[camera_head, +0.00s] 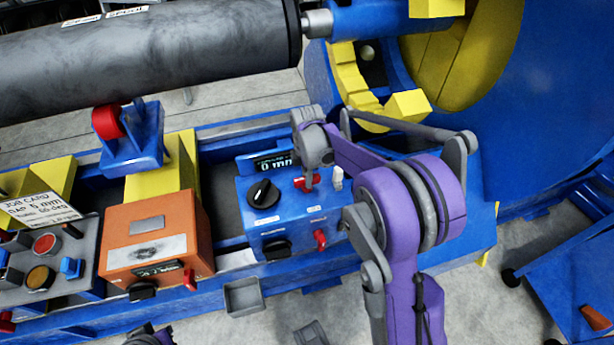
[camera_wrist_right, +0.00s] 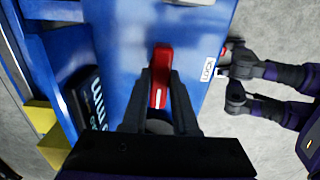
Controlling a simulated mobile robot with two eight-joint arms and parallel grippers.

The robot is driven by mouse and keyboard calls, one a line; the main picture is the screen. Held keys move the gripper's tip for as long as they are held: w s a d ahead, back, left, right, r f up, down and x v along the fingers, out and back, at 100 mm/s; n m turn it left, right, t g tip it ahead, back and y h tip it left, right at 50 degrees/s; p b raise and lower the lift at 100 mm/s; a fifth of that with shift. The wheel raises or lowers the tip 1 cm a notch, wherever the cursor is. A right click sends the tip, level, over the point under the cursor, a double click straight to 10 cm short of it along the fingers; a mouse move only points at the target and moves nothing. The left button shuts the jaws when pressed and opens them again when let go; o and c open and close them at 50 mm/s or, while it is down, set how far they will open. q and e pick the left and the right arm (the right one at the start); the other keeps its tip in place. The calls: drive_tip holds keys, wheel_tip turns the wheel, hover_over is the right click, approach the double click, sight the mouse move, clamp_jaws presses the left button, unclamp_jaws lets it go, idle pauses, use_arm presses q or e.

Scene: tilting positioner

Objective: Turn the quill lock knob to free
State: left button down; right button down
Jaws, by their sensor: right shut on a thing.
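The blue control box (camera_head: 285,215) carries a red knob (camera_head: 299,183) on its top face, between a black dial and a white switch. In the right wrist view the red knob (camera_wrist_right: 162,62) is a narrow bar with a pale mark, pointing up the picture. A white label reading LOCK (camera_wrist_right: 207,69) lies to its right. My right gripper (camera_head: 309,184) reaches down onto this knob, and in its wrist view the two dark fingers (camera_wrist_right: 160,92) are shut on it from both sides. My left gripper (camera_head: 150,335) shows only partly at the bottom edge of the head view.
A black dial (camera_head: 263,194) and a white switch (camera_head: 337,177) flank the held knob. A second red knob (camera_head: 320,240) is on the box's front. An orange box (camera_head: 155,240) stands to the left, and a grey roller (camera_head: 150,55) spans the back.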

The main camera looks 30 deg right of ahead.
drive_tip(key=c, duration=0.7)
unclamp_jaws()
drive_tip(key=shift+r, duration=0.1)
wheel_tip(320, 180, up, 11)
drive_tip(key=shift+f+p, duration=0.15)
drive_tip(key=shift+p, duration=0.5)
